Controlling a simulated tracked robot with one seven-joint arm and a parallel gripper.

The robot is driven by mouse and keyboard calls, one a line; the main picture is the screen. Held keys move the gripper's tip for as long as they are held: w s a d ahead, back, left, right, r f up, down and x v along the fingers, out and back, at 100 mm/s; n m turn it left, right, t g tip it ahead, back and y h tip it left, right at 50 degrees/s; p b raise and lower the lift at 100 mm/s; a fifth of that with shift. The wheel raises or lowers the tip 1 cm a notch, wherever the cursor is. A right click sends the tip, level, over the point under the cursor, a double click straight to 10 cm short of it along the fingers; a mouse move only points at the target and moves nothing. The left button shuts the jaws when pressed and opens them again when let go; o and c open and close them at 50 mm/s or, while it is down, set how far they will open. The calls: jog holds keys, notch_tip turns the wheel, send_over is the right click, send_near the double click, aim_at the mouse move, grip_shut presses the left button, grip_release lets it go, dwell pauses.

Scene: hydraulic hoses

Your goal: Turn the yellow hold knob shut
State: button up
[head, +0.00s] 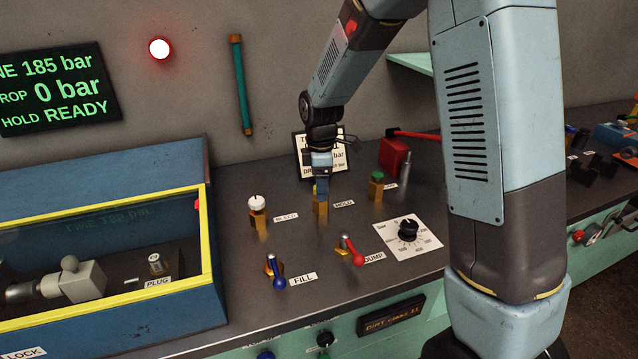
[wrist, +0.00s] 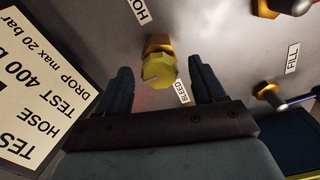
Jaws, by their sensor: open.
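The yellow hold knob (wrist: 158,70) sits on a brass fitting (wrist: 160,43) on the bench panel, beside the partly cut-off HOLD label (wrist: 140,10). My gripper (wrist: 161,78) points down at it and is open, with one finger on each side of the knob and visible gaps between them. In the head view my gripper (head: 321,184) is over the hold fitting (head: 320,208) and hides most of the knob.
A white knob (head: 257,203) stands left and a green knob (head: 376,178) right. The blue FILL lever (head: 279,281), red DUMP lever (head: 357,257) and black dial (head: 408,229) are in front. A test card (head: 338,158) stands behind. The screen (head: 55,88) reads HOLD READY.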

jog(key=shift+c, duration=0.4)
jog(key=c, duration=0.9)
jog(key=shift+a, duration=0.3)
jog(key=shift+c, duration=0.4)
jog(key=shift+d, duration=0.2)
jog(key=shift+d+m, duration=0.15)
jog(key=shift+m, duration=0.45)
jog(key=m, duration=1.6)
jog(key=shift+f+m, duration=0.1)
jog(key=shift+m, duration=0.2)
